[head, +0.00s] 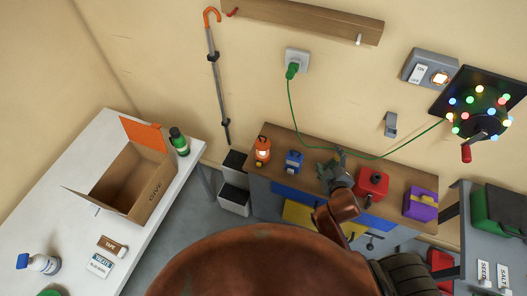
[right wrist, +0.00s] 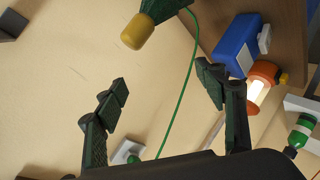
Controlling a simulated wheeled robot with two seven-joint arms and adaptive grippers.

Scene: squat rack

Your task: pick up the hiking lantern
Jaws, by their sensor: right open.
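The hiking lantern, orange with a glowing middle (head: 262,150), stands upright near the left end of the wooden bench top (head: 408,178). In the right wrist view the lantern (right wrist: 262,84) is at the right, beyond one fingertip. My right gripper (head: 334,165) is over the bench, to the right of the lantern and apart from it. In the right wrist view my right gripper (right wrist: 163,83) has its fingers spread with nothing between them. My left gripper is not in view.
A blue box-like item (head: 293,161) stands between the lantern and my right gripper. A red item (head: 372,183) and a purple box (head: 421,204) stand farther right. A green cord (head: 292,110) hangs from the wall socket (head: 297,60) behind the bench. A white table (head: 60,205) holds an open carton (head: 133,182).

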